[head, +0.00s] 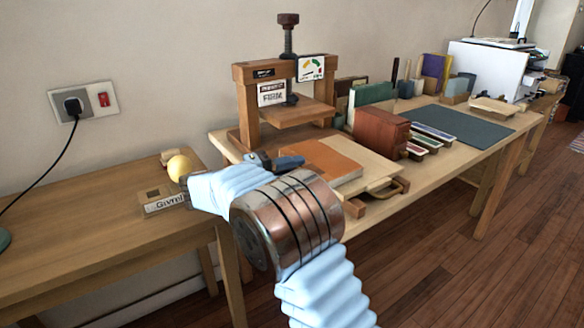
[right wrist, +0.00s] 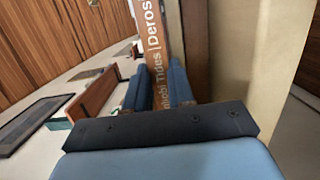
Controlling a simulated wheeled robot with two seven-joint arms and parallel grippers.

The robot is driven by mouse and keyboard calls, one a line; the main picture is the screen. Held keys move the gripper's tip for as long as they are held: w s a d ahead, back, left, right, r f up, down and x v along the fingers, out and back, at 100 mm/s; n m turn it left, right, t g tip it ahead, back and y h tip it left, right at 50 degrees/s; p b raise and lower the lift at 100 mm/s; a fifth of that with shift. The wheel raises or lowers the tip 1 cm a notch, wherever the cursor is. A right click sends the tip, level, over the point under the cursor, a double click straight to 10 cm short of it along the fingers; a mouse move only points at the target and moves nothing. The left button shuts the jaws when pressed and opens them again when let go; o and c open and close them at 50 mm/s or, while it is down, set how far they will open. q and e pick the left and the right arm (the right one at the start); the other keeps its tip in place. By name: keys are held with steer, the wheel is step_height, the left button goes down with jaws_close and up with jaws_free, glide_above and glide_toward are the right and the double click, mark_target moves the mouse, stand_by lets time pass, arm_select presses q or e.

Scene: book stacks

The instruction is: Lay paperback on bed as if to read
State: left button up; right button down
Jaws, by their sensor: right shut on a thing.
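The paperback (head: 326,164) has an orange-brown cover and lies flat, cover up, low in front of the wooden press (head: 243,95). My right gripper (head: 284,160) is at its left edge, partly hidden by my own arm. In the right wrist view, the two blue fingers (right wrist: 161,85) are closed on the orange spine (right wrist: 166,35) with white lettering. A pale board or block shows beside and under the book; I cannot tell whether the book rests on it. My left gripper is not in view.
A reddish-brown wooden box (head: 381,132) stands just right of the book, with small trays beside it. A dark mat (head: 458,125) lies further right. Upright books stand behind. The left table (head: 85,232) is mostly bare, with a yellow ball (head: 179,168) and a name sign.

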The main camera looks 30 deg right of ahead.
steer(key=shift+f, duration=0.15)
steer(key=c, duration=0.9)
jaws_free()
steer(key=shift+s+a+p, duration=0.15)
steer(key=shift+a+p, duration=0.1)
steer(key=shift+a, duration=1.5)
steer(key=shift+s+a+p, duration=0.1)
steer(key=shift+a+p, duration=0.1)
steer(key=shift+a, duration=1.55)
steer(key=shift+c, duration=0.2)
jaws_close()
steer(key=shift+s, duration=0.15)
